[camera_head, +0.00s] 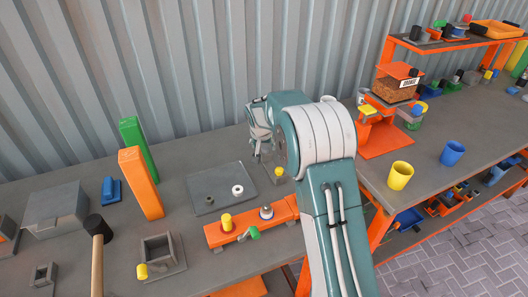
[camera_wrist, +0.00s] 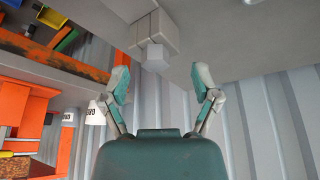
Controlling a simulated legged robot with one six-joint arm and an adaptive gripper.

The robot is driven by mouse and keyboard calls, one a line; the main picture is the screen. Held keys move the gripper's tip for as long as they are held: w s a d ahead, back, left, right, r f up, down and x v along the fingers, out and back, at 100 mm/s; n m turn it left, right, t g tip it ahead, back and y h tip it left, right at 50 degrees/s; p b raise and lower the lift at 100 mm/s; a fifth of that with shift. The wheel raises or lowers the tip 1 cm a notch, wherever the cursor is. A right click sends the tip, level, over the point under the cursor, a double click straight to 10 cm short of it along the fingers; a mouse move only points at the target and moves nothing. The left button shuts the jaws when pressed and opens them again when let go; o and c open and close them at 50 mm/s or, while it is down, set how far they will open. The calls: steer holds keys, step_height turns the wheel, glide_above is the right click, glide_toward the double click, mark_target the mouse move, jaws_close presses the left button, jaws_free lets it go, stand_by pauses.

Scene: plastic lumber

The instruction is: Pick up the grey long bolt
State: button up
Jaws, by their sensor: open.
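My gripper (camera_head: 258,125) is at the end of the teal and white arm, near the corrugated wall above the back of the table. In the wrist view my gripper (camera_wrist: 161,82) is open, its two fingers apart with nothing between them. Beyond the fingertips, a pale grey blocky piece with a narrower faceted end (camera_wrist: 155,40) meets the grey surface. It may be the grey long bolt, but I cannot tell for sure. It lies roughly between the finger lines, apart from them. In the head view I cannot make out the bolt; my arm hides part of the table.
A dark plate (camera_head: 222,180) with a white ring (camera_head: 237,189) lies left of my arm. An orange bar (camera_head: 232,237) with several small parts is in front. Orange (camera_head: 141,183) and green (camera_head: 137,146) blocks stand left. A yellow cup (camera_head: 399,176) stands on the right table.

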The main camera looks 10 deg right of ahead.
steer(key=shift+w+d+f, duration=0.2)
steer(key=shift+d+f, duration=0.05)
steer(key=shift+f, duration=0.2)
steer(key=shift+w+d+f, duration=0.15)
steer(key=shift+d+f, duration=0.05)
steer(key=shift+f, duration=0.2)
steer(key=shift+a, duration=0.2)
jaws_close()
steer(key=shift+d+r, duration=0.1)
